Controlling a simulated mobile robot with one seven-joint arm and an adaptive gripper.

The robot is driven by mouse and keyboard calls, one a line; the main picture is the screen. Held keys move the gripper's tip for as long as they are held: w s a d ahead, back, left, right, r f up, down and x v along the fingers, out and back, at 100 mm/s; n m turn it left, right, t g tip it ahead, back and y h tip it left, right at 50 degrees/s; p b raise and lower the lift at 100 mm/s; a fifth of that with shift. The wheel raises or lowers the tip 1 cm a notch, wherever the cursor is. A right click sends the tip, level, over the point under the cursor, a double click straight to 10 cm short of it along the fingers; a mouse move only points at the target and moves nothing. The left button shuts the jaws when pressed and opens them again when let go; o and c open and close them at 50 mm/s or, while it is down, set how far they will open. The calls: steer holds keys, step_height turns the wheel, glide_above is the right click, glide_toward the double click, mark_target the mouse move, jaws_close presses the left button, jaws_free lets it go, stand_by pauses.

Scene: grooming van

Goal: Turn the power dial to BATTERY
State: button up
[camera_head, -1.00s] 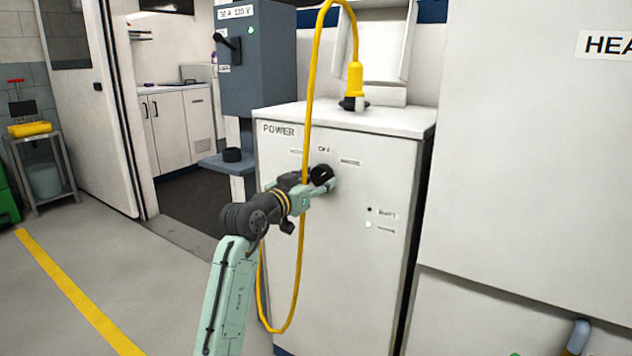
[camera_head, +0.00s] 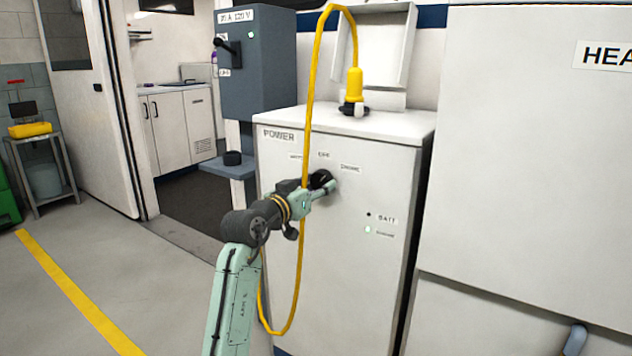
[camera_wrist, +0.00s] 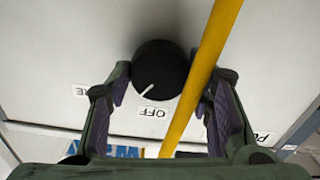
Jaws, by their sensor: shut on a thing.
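The black power dial (camera_head: 319,179) is on the front of the white cabinet (camera_head: 350,260), under the POWER label (camera_head: 279,135). In the wrist view the dial (camera_wrist: 160,68) sits between my gripper's fingers (camera_wrist: 170,92), and its white line points down-left, between the OFF label (camera_wrist: 153,112) and a label ending in E (camera_wrist: 80,91). My gripper (camera_head: 318,191) is shut on the dial. Small labels surround the dial; the left one is too blurred to read.
The yellow cable loops from a plug (camera_head: 354,88) atop the cabinet, down past my gripper. A BATT lamp (camera_head: 369,214) is dark; the lamp below it (camera_head: 368,229) is pale green. A grey switch box (camera_head: 258,70) stands behind left, a large white unit (camera_head: 530,150) at right.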

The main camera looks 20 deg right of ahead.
steer(key=n+p, duration=0.4)
steer(key=shift+r+n+p, duration=0.25)
steer(key=shift+n+p, duration=0.05)
steer(key=shift+p, duration=0.1)
steer(key=n+p, duration=0.4)
steer(key=p, duration=0.1)
steer(key=shift+s+d+n, duration=0.1)
steer(key=shift+n, duration=0.2)
steer(key=n+p, duration=0.3)
steer(key=p, duration=0.1)
steer(key=shift+r, duration=0.1)
steer(key=n+p, duration=0.3)
steer(key=n, duration=0.1)
steer(key=shift+p, duration=0.3)
steer(key=shift+f, duration=0.2)
steer(key=o, duration=1.2)
